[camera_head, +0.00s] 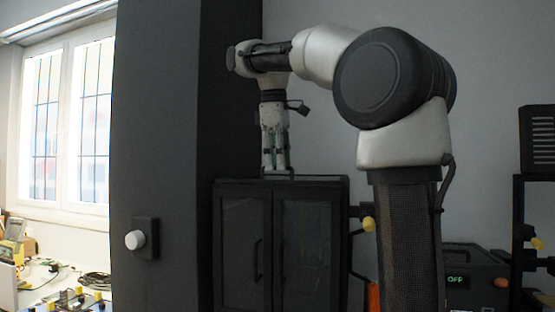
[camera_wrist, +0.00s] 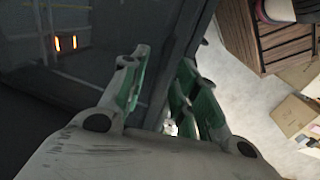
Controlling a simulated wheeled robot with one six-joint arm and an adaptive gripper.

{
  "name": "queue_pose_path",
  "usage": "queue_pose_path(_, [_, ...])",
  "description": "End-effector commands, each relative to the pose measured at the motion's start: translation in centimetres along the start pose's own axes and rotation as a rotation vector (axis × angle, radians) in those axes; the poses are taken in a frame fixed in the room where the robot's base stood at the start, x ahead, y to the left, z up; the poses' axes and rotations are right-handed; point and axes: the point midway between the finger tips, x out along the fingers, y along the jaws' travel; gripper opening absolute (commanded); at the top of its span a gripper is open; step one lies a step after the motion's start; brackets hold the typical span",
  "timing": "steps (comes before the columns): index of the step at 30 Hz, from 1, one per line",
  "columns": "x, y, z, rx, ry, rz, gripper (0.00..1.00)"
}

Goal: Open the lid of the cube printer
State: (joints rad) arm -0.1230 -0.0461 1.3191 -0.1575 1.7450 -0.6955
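The cube printer (camera_head: 242,190) is a dark box with two glazed front doors and upright door handles, in the lower middle of the head view. A low dark bar handle (camera_head: 291,177) stands on its flat top, which looks closed. My gripper (camera_head: 275,168) points down at the top by this handle; whether it touches it I cannot tell. In the wrist view, my gripper's two green-padded fingers (camera_wrist: 160,85) stand apart, partly open. A dark grey edge runs behind them. I see nothing clearly held between them.
A dark column (camera_head: 160,120) with a white knob (camera_head: 134,240) stands left of the printer. A dark unit with an "OFF" display (camera_head: 477,280) is at right. The wrist view shows a slatted wooden crate (camera_wrist: 265,35) and open cartons (camera_wrist: 293,115) on the pale floor.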

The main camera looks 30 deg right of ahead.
Motion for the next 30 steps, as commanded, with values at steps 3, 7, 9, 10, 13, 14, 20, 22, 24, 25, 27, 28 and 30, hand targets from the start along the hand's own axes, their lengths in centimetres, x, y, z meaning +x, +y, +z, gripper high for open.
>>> queue_pose_path(3, [0.0,0.0,0.0,0.000,0.000,0.000,0.06])
queue_pose_path(7, [0.0,0.0,0.0,0.000,0.000,0.000,0.00])
queue_pose_path(9, [0.0,0.0,0.0,0.000,0.000,0.000,0.00])
queue_pose_path(10, [0.0,0.0,0.0,0.000,0.000,0.000,0.00])
queue_pose_path(13, [-0.3,0.2,-0.1,0.000,0.000,0.001,0.00])
queue_pose_path(14, [-0.6,0.4,-0.1,0.000,0.001,0.001,0.00])
queue_pose_path(20, [-3.5,1.8,-0.2,0.001,0.001,0.003,0.00])
queue_pose_path(22, [-4.1,2.1,-0.2,0.001,0.001,0.003,0.00])
queue_pose_path(24, [-4.5,2.2,-0.1,0.001,0.001,0.003,0.00])
queue_pose_path(25, [-4.6,2.3,-0.1,0.001,0.001,0.003,0.00])
queue_pose_path(27, [-4.6,2.3,-0.1,0.001,0.000,0.002,0.00])
queue_pose_path(28, [-4.6,2.3,-0.1,0.001,0.000,0.003,0.00])
queue_pose_path(30, [-4.6,2.3,-0.1,0.001,0.000,0.003,0.00])
